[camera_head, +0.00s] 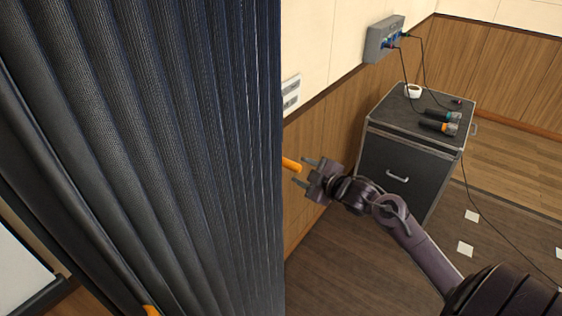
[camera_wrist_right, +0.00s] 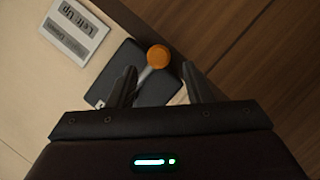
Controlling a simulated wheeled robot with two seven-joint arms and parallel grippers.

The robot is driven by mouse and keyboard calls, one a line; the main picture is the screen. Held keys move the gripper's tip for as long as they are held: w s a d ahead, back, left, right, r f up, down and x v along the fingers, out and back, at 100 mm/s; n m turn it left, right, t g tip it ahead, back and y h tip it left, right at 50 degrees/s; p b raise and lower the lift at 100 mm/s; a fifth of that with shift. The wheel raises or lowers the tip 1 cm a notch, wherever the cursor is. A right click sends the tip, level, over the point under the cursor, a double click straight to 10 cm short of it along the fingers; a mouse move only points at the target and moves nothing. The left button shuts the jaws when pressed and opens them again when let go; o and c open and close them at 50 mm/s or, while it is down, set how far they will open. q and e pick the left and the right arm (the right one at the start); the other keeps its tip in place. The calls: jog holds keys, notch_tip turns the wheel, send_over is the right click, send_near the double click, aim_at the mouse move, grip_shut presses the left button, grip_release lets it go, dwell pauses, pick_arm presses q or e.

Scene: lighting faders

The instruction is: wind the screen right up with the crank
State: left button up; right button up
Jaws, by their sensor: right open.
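The crank's orange knob (camera_head: 291,164) sticks out past the edge of the dark curtain, close to the wall. In the right wrist view the knob (camera_wrist_right: 158,56) sits on a pale metal arm in front of a dark plate (camera_wrist_right: 152,88). My right gripper (camera_head: 304,171) is open, with its fingertips (camera_wrist_right: 159,69) on either side of the crank, near the knob; I cannot tell whether they touch it. A white panel with a black lower bar, perhaps the screen (camera_head: 20,268), shows at the lower left. My left gripper is not in view.
A dark pleated curtain (camera_head: 150,130) fills the left half and hides much of the wall. A wall label (camera_wrist_right: 72,30) reads "Left: Up". A black cabinet (camera_head: 395,172) with microphones (camera_head: 440,121) stands right of my arm. Cables hang from a wall box (camera_head: 383,40).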

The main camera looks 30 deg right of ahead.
aim_at(287, 164)
jog(key=p+x, duration=0.1)
jog(key=x, duration=0.7)
jog(key=shift+s, duration=0.1)
grip_shut()
